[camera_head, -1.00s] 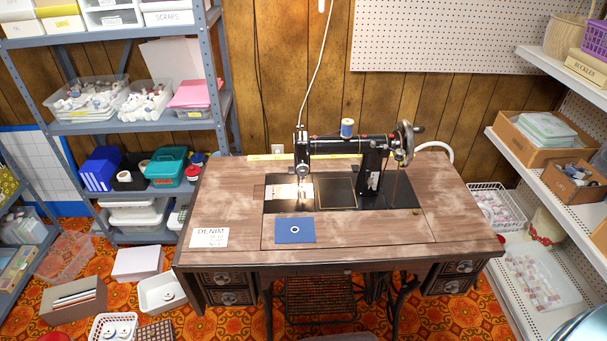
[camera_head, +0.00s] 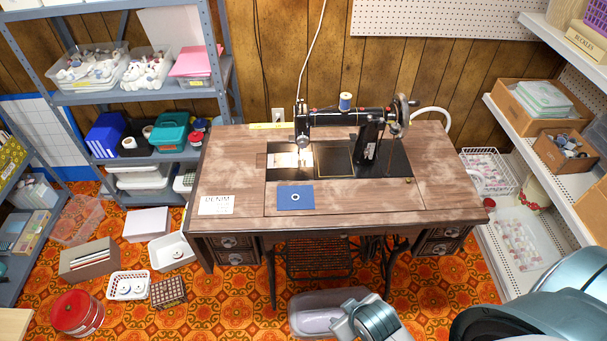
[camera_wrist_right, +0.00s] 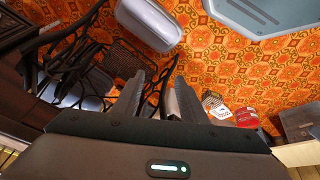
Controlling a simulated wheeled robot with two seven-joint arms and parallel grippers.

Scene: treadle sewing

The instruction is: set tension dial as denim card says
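The white denim card (camera_head: 216,205) lies at the left front of the table; "DENIM" reads on it, but its lower line is too small to read. The black sewing machine (camera_head: 369,142) stands at the back middle of the table. Its round silver face parts (camera_head: 302,142) are at the left end, and I cannot make out the tension dial's setting. A blue square with a pale ring (camera_head: 295,197) lies in front of the needle area. My right gripper (camera_wrist_right: 157,92) is open and empty, away from the machine. My left gripper is out of view.
The wooden sewing table (camera_head: 350,225) has clear room at its front and right. Shelves stand at left (camera_head: 145,90) and right (camera_head: 555,185). A grey tub (camera_head: 318,312) is on the floor in front of the table, near my right arm.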

